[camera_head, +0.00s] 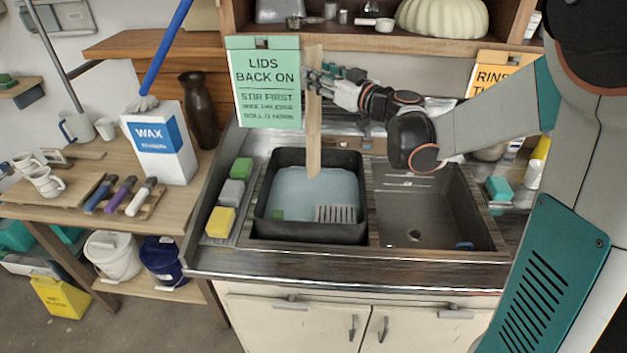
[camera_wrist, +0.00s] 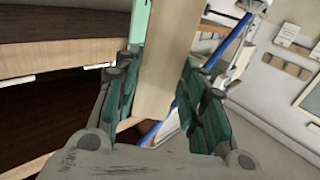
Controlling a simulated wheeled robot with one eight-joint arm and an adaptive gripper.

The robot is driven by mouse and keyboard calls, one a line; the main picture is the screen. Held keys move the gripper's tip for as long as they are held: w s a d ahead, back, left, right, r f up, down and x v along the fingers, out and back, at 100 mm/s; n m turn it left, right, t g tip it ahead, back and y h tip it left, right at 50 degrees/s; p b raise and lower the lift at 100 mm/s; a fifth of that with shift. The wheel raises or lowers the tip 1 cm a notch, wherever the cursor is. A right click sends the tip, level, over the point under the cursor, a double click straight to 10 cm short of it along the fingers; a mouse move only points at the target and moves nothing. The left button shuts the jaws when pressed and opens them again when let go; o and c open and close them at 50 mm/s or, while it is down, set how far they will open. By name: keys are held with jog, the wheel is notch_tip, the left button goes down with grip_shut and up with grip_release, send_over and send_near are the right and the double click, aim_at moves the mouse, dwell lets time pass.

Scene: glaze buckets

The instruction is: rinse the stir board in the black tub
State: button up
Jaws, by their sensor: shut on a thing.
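The stir board (camera_head: 314,125) is a long, pale wooden slat, upright in the head view. My gripper (camera_head: 312,82) is shut on its upper part. The wrist view shows the board (camera_wrist: 166,55) between the two teal finger pads of my gripper (camera_wrist: 158,90). The black tub (camera_head: 262,222) sits in the left sink bay and holds pale blue water (camera_head: 300,188). The board's lower end is over the tub, near the water; I cannot tell whether it touches the water.
The right sink basin (camera_head: 430,205) is mostly empty. Green, grey and yellow sponges (camera_head: 220,222) line the left edge. A wooden shelf (camera_head: 400,42) is above. A wax box (camera_head: 160,145) and dark vase (camera_head: 198,110) stand left.

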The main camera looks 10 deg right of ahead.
aim_at(315, 55)
jog(key=shift+r+p, duration=1.6)
jog(key=shift+r, duration=0.85)
jog(key=shift+f, duration=0.15)
